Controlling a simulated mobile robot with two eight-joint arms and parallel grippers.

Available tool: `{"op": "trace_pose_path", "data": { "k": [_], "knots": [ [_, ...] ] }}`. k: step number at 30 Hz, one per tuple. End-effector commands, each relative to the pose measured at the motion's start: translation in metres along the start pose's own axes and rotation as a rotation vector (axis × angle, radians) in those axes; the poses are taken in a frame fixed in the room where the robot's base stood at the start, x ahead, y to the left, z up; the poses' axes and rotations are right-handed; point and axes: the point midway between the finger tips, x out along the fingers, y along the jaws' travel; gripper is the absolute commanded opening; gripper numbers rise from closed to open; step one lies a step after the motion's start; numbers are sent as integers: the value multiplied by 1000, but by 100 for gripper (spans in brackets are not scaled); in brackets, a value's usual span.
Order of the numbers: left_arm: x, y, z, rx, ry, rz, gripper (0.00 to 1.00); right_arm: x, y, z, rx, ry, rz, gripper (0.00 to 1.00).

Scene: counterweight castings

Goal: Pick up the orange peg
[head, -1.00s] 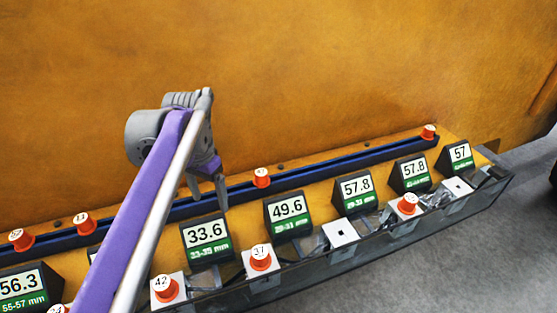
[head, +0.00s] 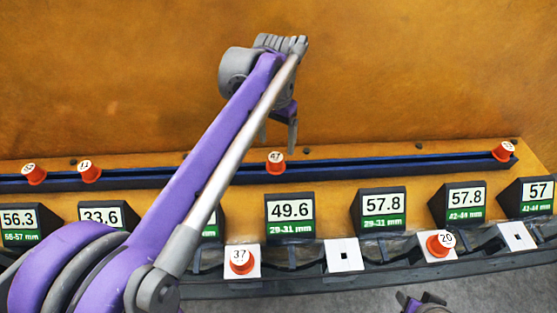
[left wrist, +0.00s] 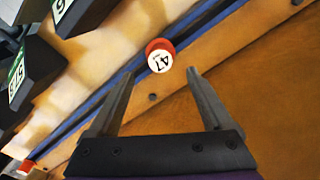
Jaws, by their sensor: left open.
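Several orange pegs with white numbered tops are in view. The orange peg marked 47 (head: 275,162) stands in the dark blue rail (head: 350,164), and it also shows in the left wrist view (left wrist: 161,54). My left gripper (head: 278,147) is open and empty, just above and behind peg 47 in the head view. In the left wrist view its fingertips (left wrist: 160,73) are spread either side of the line to the peg, which appears just beyond them, not between them. A small grey and purple part of my right arm shows at the bottom edge; its jaws cannot be made out.
Other orange pegs stand in the rail, at the left (head: 86,172) and far right (head: 503,152). Pegs 37 (head: 241,263) and 20 (head: 440,244) sit on white blocks in front. Black number displays (head: 290,218) line the front, and an orange wall (head: 420,70) rises behind.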

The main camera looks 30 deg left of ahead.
Motion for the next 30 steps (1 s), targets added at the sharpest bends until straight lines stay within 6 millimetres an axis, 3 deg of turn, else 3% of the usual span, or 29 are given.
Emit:
{"op": "trace_pose_path", "data": {
  "k": [18, 26, 30],
  "knots": [
    [70, -2, 5, 0, 0, 0, 84, 2, 0, 2, 0, -2, 0, 50],
    [72, -2, 5, 1, 0, 0, 84, 2, 0, 2, 0, -2, 0, 50],
    [72, -2, 5, 1, 0, 0, 61, 2, 0, 2, 0, -2, 0, 50]
  ]
}}
